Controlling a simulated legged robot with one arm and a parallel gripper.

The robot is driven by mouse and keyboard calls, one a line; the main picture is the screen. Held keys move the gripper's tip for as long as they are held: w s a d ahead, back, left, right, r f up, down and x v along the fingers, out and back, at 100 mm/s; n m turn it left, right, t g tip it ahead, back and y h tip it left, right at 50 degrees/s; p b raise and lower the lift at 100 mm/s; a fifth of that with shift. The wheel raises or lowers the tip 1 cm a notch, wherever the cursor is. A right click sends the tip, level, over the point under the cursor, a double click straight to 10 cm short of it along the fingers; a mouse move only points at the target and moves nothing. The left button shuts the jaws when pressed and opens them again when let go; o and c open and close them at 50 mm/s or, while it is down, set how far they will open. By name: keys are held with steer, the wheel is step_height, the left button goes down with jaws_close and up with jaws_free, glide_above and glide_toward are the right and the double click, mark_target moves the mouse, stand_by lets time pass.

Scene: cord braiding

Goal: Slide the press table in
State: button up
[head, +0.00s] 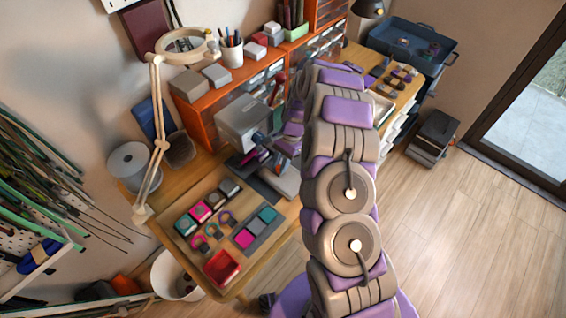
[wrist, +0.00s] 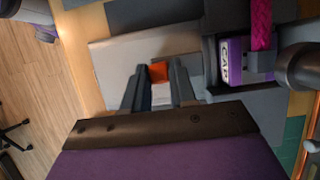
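The grey press (head: 243,120) stands on the wooden desk, left of my arm in the head view. Its flat light-grey table (head: 284,181) sticks out at the front, partly hidden by my arm. In the wrist view the pale press table (wrist: 108,58) lies beyond my gripper (wrist: 159,68). The two dark fingers stand apart, with a small orange-red piece (wrist: 158,73) filling the gap between their tips. I cannot tell whether they touch it.
A purple labelled unit (wrist: 231,62) with a magenta cord stands close right of the fingers. A mat with coloured blocks (head: 243,238) and a red tray (head: 222,268) lie at the desk's front. A jointed lamp (head: 158,150) stands at left. Open floor is at right.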

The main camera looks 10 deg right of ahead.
steer(key=o, duration=0.4)
steer(key=shift+a, duration=0.25)
steer(key=shift+w+d+r, duration=0.15)
steer(key=shift+d+r, duration=0.2)
steer(key=shift+r, duration=0.05)
steer(key=p+v, duration=0.3)
steer(key=v, duration=1.3)
steer(key=shift+a+r+p, duration=0.25)
steer(key=shift+p, duration=0.1)
